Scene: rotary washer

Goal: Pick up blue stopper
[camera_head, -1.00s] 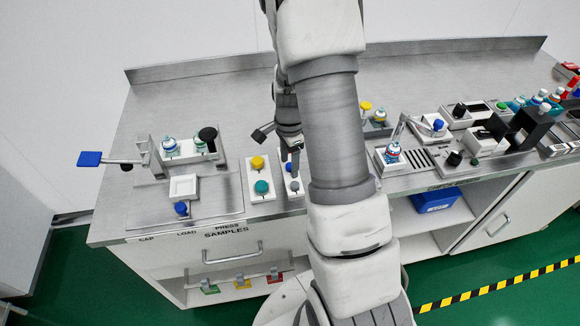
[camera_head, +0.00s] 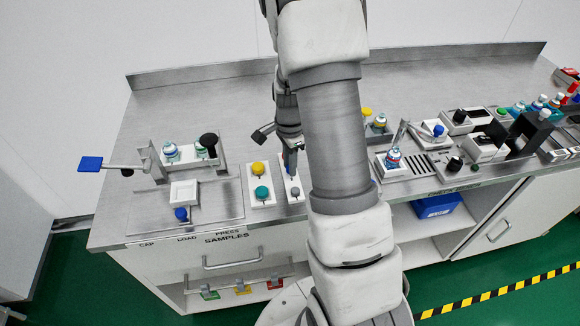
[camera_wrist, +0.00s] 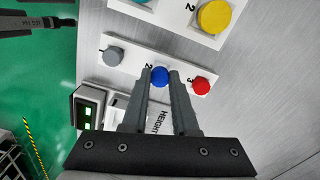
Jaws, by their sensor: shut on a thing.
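The blue stopper (camera_wrist: 159,76) is a round blue piece between the fingertips of my gripper (camera_wrist: 160,74) in the wrist view. My gripper is shut on it, with one finger on each side. A white plate with a grey stopper (camera_wrist: 114,56) and a red stopper (camera_wrist: 201,86) lies below. The blue stopper shows between these two; I cannot tell how far it is above the plate. In the head view my gripper (camera_head: 290,165) is over the white plate, partly covered by my arm, and a small patch of blue shows at its tip.
Beside it stands a white plate (camera_head: 255,201) with a yellow knob (camera_head: 258,167) and a teal knob (camera_head: 262,192). A metal press station (camera_head: 215,215) is at the left. A small device with a green display (camera_wrist: 88,112) is near the gripper in the wrist view.

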